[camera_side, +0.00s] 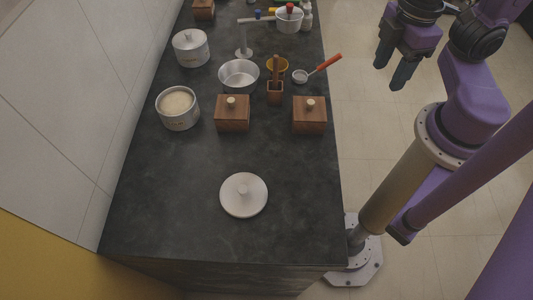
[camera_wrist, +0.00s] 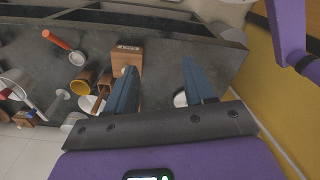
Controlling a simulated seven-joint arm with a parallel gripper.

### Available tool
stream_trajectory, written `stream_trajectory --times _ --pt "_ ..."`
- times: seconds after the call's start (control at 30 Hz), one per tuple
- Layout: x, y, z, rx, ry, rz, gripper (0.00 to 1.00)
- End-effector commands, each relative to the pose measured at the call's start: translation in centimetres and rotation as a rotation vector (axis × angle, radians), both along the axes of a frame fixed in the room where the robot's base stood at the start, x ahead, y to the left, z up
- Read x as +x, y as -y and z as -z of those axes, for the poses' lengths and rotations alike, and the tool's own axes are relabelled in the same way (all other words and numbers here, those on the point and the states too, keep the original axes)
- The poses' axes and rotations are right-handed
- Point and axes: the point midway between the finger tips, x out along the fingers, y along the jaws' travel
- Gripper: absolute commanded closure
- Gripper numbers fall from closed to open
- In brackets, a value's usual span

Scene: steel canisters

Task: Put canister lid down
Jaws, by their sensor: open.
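A round pale metal lid (camera_side: 243,195) with a small knob lies flat on the dark counter, near its front. A steel canister (camera_side: 179,120) stands uncovered at the counter's left edge, with pale contents showing. Another steel canister (camera_side: 190,52) behind it has its lid on. My gripper (camera_side: 390,72) is open and empty, off the right side of the counter and well apart from the lid. In the wrist view my gripper (camera_wrist: 157,75) shows its two blue fingers spread. A pale round piece beside the right finger is partly hidden, and I cannot tell if it is the lid.
Two wooden boxes with knobs, a left one (camera_side: 232,118) and a right one (camera_side: 310,120), stand mid-counter. The counter around the lid is clear.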

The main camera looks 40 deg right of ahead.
Motion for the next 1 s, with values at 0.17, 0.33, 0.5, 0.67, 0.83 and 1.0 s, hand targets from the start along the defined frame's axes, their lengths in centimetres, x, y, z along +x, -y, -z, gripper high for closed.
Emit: stream_trajectory --times 0.17,0.33,0.5,0.67,0.83,1.0 --pt "0.1 -0.1 0.0 0.001 0.002 0.001 0.47" --pt "1.4 -1.2 1.2 0.033 0.039 -0.006 0.47" --pt "4.3 -4.0 3.9 0.122 0.132 -0.043 0.47" --pt "6.6 -6.7 6.6 0.229 0.213 -0.1 0.47" --pt "8.1 -9.1 9.2 0.357 0.274 -0.165 0.47" --pt "8.5 -11.1 11.4 0.502 0.311 -0.221 0.47"
